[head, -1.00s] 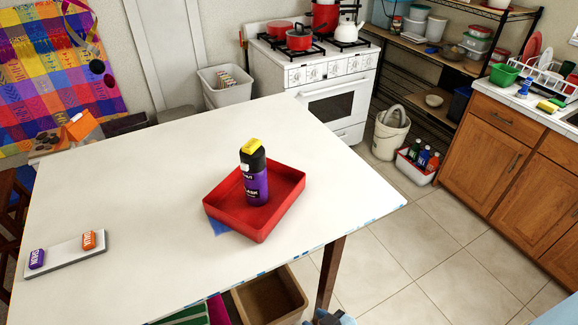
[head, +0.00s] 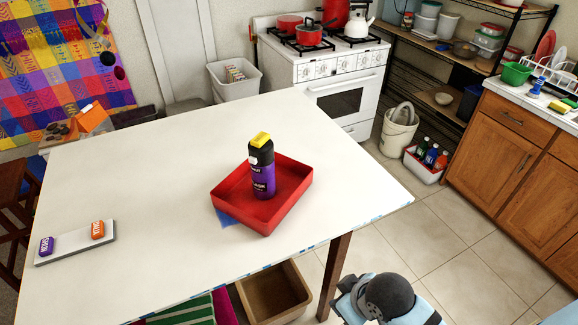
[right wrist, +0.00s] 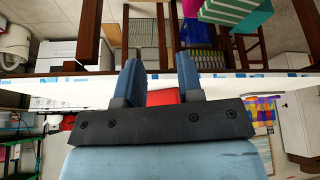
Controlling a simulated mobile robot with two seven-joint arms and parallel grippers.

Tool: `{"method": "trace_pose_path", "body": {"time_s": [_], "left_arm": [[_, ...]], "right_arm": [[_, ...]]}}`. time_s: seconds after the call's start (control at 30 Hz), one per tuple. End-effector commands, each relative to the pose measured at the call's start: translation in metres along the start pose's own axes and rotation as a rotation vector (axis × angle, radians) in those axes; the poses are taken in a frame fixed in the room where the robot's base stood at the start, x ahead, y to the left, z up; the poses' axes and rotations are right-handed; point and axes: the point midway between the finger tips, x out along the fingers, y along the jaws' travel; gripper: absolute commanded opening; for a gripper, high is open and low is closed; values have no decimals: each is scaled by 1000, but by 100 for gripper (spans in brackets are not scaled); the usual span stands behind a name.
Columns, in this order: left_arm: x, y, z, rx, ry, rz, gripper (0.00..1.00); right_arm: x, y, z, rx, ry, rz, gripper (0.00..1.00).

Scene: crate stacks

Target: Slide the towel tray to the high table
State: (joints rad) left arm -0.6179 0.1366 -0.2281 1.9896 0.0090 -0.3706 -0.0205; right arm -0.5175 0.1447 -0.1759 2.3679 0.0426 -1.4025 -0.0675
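A red tray (head: 240,217) sits on the white table (head: 130,180) near its front edge. An upright purple and black bottle (head: 262,180) with a yellow top stands in it; I see no towel in it. A blue patch (head: 226,217) shows at its front left corner. My right gripper (right wrist: 160,75) is open and empty, its blue fingers apart, close to the table edge. A red surface, likely the tray, shows between the fingers (right wrist: 163,97). In the head view my right arm is at the bottom, in front of the table. My left gripper is out of view.
A white board (head: 75,247) with purple and orange items lies at the table's left. A brown bin (head: 272,292) stands under the table beside a table leg (head: 334,270). The stove (head: 330,85) and wooden cabinets (head: 505,150) stand behind and right.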

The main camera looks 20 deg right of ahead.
Motion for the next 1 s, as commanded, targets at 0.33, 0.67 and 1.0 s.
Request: {"method": "trace_pose_path", "body": {"time_s": [0.33,0.67,1.0], "left_arm": [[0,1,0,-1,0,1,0],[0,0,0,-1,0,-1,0],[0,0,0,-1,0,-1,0]], "right_arm": [[9,-26,-86,-531,-54,-147,34],[34,-16,-194,-1256,-117,-218,34],[19,65,-287,-1756,-319,-254,34]]}}
